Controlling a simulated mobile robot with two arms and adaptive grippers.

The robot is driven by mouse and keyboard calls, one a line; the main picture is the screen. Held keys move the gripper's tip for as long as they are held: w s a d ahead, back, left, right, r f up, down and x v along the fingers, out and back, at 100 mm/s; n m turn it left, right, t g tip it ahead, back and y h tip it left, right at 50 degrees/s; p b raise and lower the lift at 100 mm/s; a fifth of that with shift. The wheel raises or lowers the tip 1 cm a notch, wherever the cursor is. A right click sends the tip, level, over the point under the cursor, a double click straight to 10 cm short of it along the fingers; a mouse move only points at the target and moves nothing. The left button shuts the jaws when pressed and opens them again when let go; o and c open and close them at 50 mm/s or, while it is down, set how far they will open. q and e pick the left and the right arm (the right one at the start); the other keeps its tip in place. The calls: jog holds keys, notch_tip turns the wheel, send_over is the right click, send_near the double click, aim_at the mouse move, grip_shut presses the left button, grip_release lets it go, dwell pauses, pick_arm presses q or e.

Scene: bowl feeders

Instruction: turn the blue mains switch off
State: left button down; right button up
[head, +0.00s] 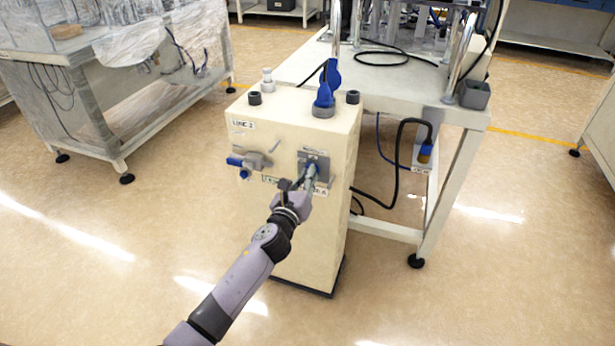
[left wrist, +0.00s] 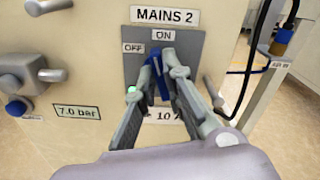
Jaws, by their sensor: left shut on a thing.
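The blue mains switch (left wrist: 162,86) sits on a grey plate (left wrist: 196,47) under a "MAINS 2" label, on the front of a cream cabinet (head: 300,235). "ON" is marked above the switch and "OFF" to its upper left. My left gripper (left wrist: 163,60) is shut on the switch, one finger on each side. The fingers hide much of the handle; it points roughly up, and its exact angle is hard to tell. In the head view my left gripper (head: 309,172) is at the plate. My right gripper is not in view.
Left of the plate is a valve with a blue part (head: 248,161). A white bench (head: 420,98) with a black cable stands behind right. The floor in front is clear.

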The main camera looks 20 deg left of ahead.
pick_arm(q)
jog(key=n, duration=0.9)
jog(key=n+p, duration=0.1)
jog(key=n, duration=0.4)
jog(key=shift+a+f+n, duration=0.25)
jog(key=shift+n, duration=0.05)
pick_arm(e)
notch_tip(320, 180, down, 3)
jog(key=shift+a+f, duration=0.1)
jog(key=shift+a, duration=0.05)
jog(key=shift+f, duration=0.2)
pick_arm(q)
jog(key=c, duration=1.7)
grip_release()
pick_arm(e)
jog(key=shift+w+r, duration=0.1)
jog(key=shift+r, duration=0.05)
